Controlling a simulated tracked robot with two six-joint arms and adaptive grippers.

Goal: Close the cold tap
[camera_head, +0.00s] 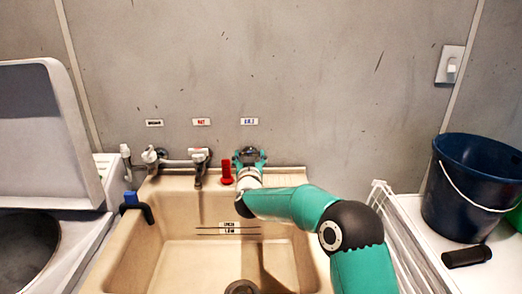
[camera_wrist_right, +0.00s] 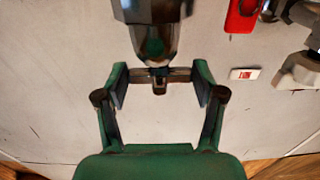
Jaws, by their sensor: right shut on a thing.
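The cold tap (camera_wrist_right: 155,42) hangs dark at the top middle of the right wrist view, with a dark crossbar handle between my fingers. In the head view it is mostly hidden behind my right gripper (camera_head: 249,157), below the right-hand label with blue lettering (camera_head: 249,121). My right gripper (camera_wrist_right: 160,82) is shut on the handle, with one finger at each end of the bar. I cannot tell how far the tap is turned. My left gripper is not in view.
A red lever (camera_head: 226,172) stands just left of my right gripper, beside another tap (camera_head: 199,160) under a red-lettered label (camera_head: 201,122). The beige sink (camera_head: 180,250) lies below. A dark blue bucket (camera_head: 470,190) and a white rack (camera_head: 400,235) stand at the right.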

